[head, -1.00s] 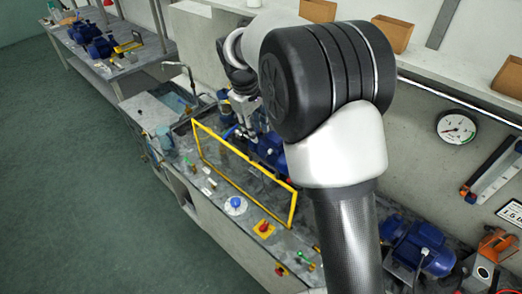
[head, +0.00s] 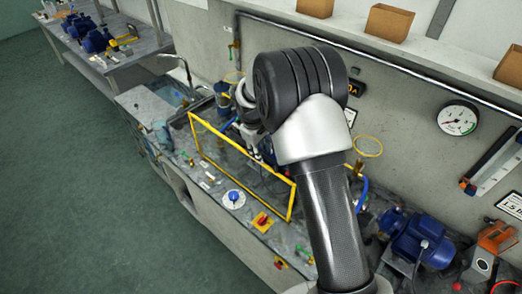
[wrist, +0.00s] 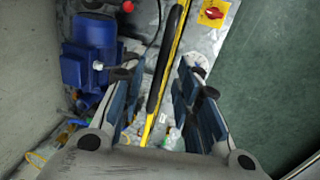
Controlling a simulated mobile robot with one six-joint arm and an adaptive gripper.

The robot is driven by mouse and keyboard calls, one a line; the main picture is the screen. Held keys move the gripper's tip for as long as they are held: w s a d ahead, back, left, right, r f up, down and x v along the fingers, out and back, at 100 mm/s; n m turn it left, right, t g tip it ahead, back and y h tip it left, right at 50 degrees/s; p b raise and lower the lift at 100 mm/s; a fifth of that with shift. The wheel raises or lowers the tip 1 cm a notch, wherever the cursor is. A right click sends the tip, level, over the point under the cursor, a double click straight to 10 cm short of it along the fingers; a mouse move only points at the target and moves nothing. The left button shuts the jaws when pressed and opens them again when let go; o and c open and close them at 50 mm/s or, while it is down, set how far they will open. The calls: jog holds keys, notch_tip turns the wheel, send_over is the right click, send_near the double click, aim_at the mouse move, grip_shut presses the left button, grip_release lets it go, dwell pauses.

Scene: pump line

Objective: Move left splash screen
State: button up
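The splash screen (head: 265,164) is a clear panel in a yellow frame. It stands upright along the front of the bench in the head view. In the wrist view I look down on its yellow edge (wrist: 181,36), with a black grip strip (wrist: 160,75) along it. My gripper (wrist: 159,70) is open, with one finger pad on each side of the strip and visible gaps to both. In the head view my arm hides most of my gripper, which is behind the screen's upper edge.
A blue motor (wrist: 90,55) stands close to the left finger in the wrist view. A blue knob (head: 233,196) and a red-and-yellow switch (head: 262,220) sit in front of the screen. Another blue pump (head: 415,238) is at right. The floor (head: 90,190) at left is clear.

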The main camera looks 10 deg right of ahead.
jog(key=shift+c, duration=0.4)
grip_shut()
dwell(0.4)
